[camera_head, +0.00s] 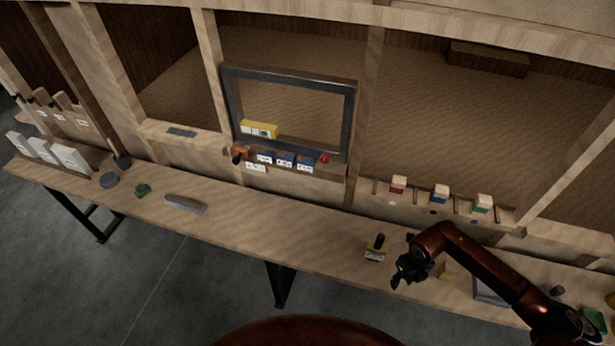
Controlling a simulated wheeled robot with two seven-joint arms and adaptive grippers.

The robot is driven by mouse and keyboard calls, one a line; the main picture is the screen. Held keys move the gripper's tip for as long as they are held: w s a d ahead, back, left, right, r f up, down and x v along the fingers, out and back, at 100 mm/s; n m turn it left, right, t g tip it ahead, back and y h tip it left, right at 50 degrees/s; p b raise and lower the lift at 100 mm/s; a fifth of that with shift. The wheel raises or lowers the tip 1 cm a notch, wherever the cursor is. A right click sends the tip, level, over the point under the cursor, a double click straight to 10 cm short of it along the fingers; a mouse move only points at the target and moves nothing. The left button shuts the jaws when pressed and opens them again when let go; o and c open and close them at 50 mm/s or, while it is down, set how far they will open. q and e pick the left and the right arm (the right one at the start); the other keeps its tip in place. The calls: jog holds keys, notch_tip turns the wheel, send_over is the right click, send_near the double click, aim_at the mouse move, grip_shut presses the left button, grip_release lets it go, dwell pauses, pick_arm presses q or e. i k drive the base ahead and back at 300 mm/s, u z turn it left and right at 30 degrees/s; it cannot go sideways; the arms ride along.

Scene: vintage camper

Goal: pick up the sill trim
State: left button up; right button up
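A long grey bar (186,204), which looks like the sill trim, lies flat on the workbench left of the middle. A thin dark grey strip (181,132) lies on the wooden sill behind it; I cannot tell for certain which of the two is the trim. My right gripper (402,279) is above the right part of the bench, far to the right of both pieces. Its fingers look spread, with nothing between them. My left gripper is not in view.
A dark window frame (231,101) rises behind. The bench (290,232) is clear between bar and tool.

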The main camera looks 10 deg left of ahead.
aim_at(195, 208)
jog(key=u, duration=1.9)
jog(key=i, duration=1.65)
